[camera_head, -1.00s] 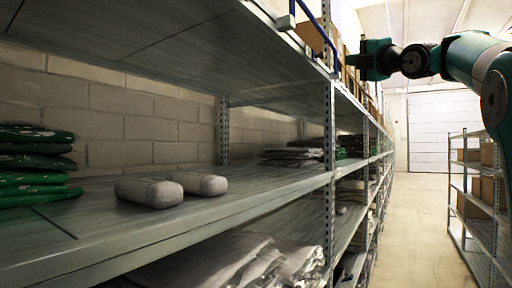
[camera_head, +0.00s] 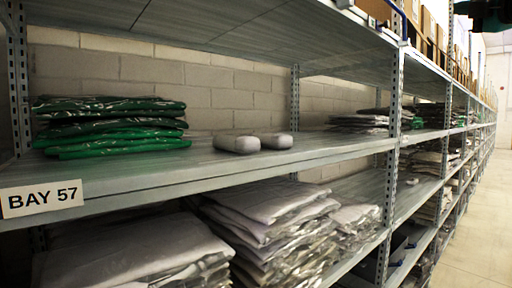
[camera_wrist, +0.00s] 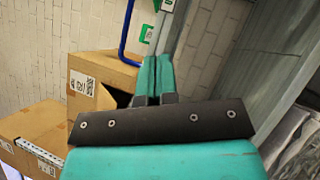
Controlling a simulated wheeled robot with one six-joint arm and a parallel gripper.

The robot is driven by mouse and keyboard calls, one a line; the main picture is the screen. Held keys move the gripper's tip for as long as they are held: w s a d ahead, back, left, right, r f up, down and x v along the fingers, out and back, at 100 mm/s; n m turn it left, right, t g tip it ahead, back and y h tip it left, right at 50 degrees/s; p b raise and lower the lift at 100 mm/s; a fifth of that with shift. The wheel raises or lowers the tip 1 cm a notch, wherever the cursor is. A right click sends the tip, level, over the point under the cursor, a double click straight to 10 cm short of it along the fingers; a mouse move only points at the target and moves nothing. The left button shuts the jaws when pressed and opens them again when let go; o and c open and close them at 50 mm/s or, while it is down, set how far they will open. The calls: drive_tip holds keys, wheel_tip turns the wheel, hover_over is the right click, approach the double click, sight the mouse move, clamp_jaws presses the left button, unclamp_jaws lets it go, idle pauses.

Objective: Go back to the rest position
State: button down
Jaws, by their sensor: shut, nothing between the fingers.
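My gripper (camera_wrist: 157,65) shows in the wrist view with its two teal fingers together and nothing between them. It points up the picture, past cardboard boxes on its left and a shelf on its right. In the head view only a dark teal piece of my arm shows at the top right corner; the gripper cannot be made out there.
A long shelf rack (camera_head: 300,150) holds green bagged garments (camera_head: 110,125), two grey rolls (camera_head: 237,144) and grey bagged stacks (camera_head: 275,215). A BAY 57 label (camera_head: 42,198) marks its edge. Cardboard boxes (camera_wrist: 92,75) stand near my gripper. The aisle floor (camera_head: 470,225) is clear.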

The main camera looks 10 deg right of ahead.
drive_tip(key=w+a+f+m+g+y, duration=0.15)
drive_tip(key=a+f+m+g, duration=0.35)
drive_tip(key=a+f, duration=0.75)
drive_tip(key=w+a+f+m+g+y, duration=0.1)
drive_tip(key=a+f+m+g+y, duration=0.25)
drive_tip(key=a+f, duration=0.85)
drive_tip(key=s+a+f+m+g, duration=0.2)
drive_tip(key=s+a+f+g, duration=0.1)
drive_tip(key=s+a+f, duration=0.3)
drive_tip(key=s+a+f+m+g, duration=0.2)
drive_tip(key=s+a+f+g, duration=0.25)
drive_tip(key=f, duration=0.45)
drive_tip(key=s+a+f+m+g, duration=0.1)
drive_tip(key=s+f+g, duration=0.1)
drive_tip(key=s+f, duration=0.3)
drive_tip(key=s+a+f+m+g+h, duration=0.1)
drive_tip(key=s+f+g, duration=0.2)
drive_tip(key=s, duration=0.9)
wheel_tip(320, 180, down, 3)
drive_tip(key=shift+s+a+f+g, duration=0.2)
drive_tip(key=shift+s+a+g, duration=0.05)
drive_tip(key=shift+g, duration=0.05)
drive_tip(key=shift+d+m, duration=0.1)
drive_tip(key=shift+m, duration=0.15)
